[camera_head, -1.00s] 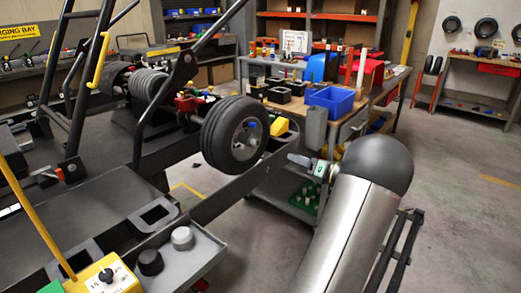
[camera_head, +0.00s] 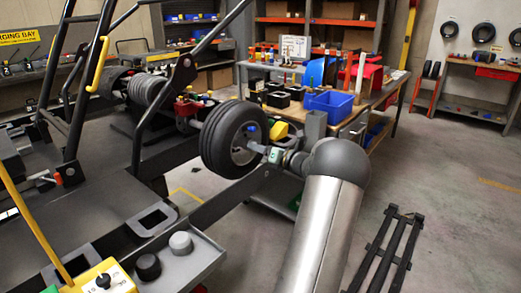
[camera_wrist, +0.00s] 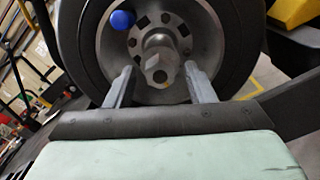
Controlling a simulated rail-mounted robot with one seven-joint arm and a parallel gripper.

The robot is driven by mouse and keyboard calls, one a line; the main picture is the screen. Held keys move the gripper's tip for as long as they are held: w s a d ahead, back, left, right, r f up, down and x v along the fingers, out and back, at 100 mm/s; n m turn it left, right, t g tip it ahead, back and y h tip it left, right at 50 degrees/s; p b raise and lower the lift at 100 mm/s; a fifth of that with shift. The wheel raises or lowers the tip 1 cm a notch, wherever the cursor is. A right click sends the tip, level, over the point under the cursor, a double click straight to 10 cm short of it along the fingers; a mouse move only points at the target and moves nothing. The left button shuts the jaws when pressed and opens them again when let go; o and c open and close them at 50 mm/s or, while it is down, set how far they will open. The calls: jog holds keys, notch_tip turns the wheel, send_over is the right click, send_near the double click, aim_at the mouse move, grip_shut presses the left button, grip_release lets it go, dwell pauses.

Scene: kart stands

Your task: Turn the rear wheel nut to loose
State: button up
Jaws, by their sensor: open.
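The rear wheel (camera_head: 233,139) is a black tyre on a grey rim, mounted on the kart, and it fills the top of the wrist view (camera_wrist: 84,45). The wheel nut (camera_wrist: 160,68) is a grey hex piece at the hub centre. A blue knob-like piece (camera_wrist: 122,20) sits on the rim to its upper left. My gripper (camera_wrist: 158,85) is open, with one finger on each side of the nut. I cannot tell whether the fingers touch it. In the head view my gripper (camera_head: 262,149) points at the hub from the right, and the nut is hard to make out.
The kart frame rail (camera_head: 222,197) runs just below the wheel. A grey tray with two knobs (camera_head: 186,262) is at the lower front. A workbench with a blue bin (camera_head: 330,102) stands behind my arm.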

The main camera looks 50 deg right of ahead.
jog(key=c, duration=1)
